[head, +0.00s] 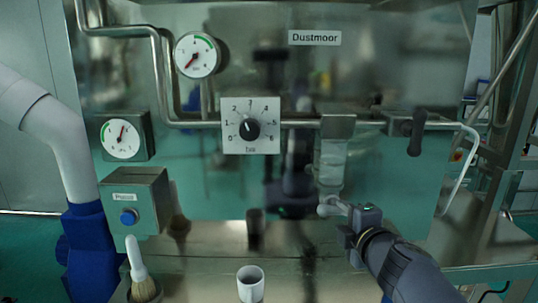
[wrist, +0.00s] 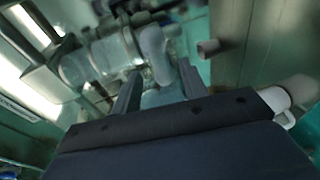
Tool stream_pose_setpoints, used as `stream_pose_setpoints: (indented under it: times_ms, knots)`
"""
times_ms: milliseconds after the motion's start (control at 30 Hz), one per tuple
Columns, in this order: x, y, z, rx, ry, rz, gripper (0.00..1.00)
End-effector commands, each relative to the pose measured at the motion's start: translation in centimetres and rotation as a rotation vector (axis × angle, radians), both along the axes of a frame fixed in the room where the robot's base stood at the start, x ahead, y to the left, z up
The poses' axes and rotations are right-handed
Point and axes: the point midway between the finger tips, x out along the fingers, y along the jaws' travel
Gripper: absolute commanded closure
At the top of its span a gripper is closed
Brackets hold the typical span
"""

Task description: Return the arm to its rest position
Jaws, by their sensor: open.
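My arm enters the head view from the lower right, and its gripper (head: 346,222) is in front of the steel panel, below a clear cylinder (head: 331,163). A pale grey lever-like part (head: 331,205) shows just beyond the gripper; whether they touch is unclear. In the wrist view, the two dark fingers of my gripper (wrist: 160,90) stand apart with nothing clearly held between them. A pale rounded part (wrist: 153,48) lies beyond the fingertips, beside the blurred clear cylinder (wrist: 90,62).
A white cup (head: 250,285) stands on the steel ledge, with a brush (head: 142,283) to its left. The panel carries a numbered dial (head: 250,127), two gauges (head: 197,55) (head: 121,138), a blue-button box (head: 136,203) and a dark-handled valve (head: 416,131). Pipes run across it.

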Motion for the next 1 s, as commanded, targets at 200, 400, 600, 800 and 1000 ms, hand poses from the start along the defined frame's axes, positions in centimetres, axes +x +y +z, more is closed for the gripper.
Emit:
stream_pose_setpoints:
  times_ms: [200,400,600,800,1000]
  knots:
    - [3.6,0.7,-1.0,0.002,0.002,0.002,0.59]
    - [5.3,0.9,-1.2,0.097,0.001,-0.002,0.59]
    - [5.3,0.9,-1.2,0.340,0.001,-0.001,0.59]
    - [5.2,0.9,-1.1,0.553,0.000,-0.001,0.59]
    - [5.2,0.9,-1.0,0.672,0.000,0.000,0.59]
